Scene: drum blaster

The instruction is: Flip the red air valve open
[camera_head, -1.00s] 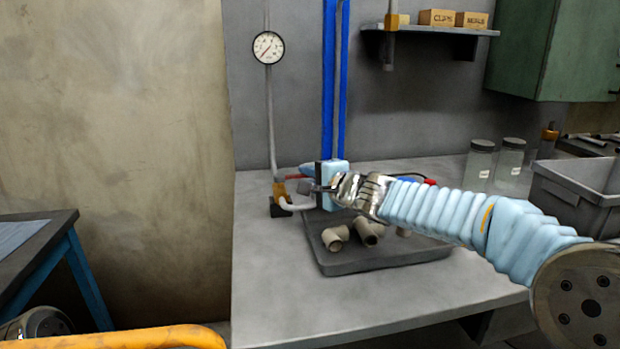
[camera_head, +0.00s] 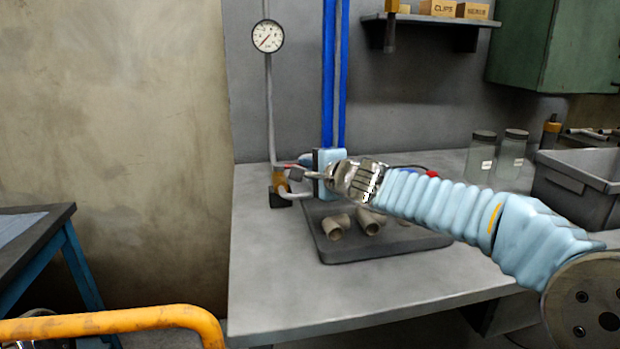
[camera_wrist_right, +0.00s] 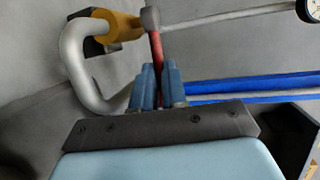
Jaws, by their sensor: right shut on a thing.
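The red air valve has a brass-yellow body (camera_head: 280,181) on the grey pipe at the back left of the bench. Its thin red lever (camera_head: 291,166) points right, toward my right gripper (camera_head: 303,163). In the right wrist view the red lever (camera_wrist_right: 156,52) runs up from between the blue fingers (camera_wrist_right: 157,88) to a grey knob beside the brass body (camera_wrist_right: 118,26). My right gripper is shut on the lever. The gripper's own light blue body hides part of the area behind it in the head view. My left gripper is not in view.
A round gauge (camera_head: 268,36) sits on the pipe above the valve. A dark tray (camera_head: 385,248) with pipe fittings (camera_head: 336,227) lies in front of the gripper. Blue vertical rails (camera_head: 328,75) stand behind. Glass jars (camera_head: 510,158) and a grey bin (camera_head: 573,194) are at right.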

